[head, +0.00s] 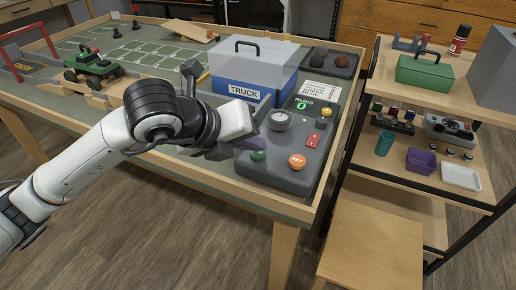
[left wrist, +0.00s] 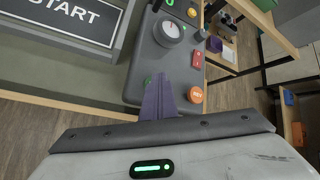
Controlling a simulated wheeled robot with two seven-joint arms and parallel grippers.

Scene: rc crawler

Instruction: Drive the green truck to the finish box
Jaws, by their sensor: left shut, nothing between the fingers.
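The green truck (head: 95,64) with dark wheels stands at the far left of the table, by some wooden planks. A grey control panel (head: 307,176) at the table's right end carries a round grey dial (head: 280,121), a green button (head: 258,155), an orange button (head: 297,161), a red switch (head: 312,140) and a green "0" readout. My left gripper (head: 255,143) is shut and empty, its purple fingers at the panel's left side near the green button. In the left wrist view the fingers (left wrist: 160,92) overlap the panel; contact cannot be told. I cannot clearly identify the finish box.
A blue and clear box labelled TRUCK (head: 250,88) stands behind the panel. A red gate (head: 45,40) is at the table's far left, and a wooden ramp (head: 188,30) lies at the back. A shelf (head: 395,160) with a green toolbox (head: 424,72) stands at right.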

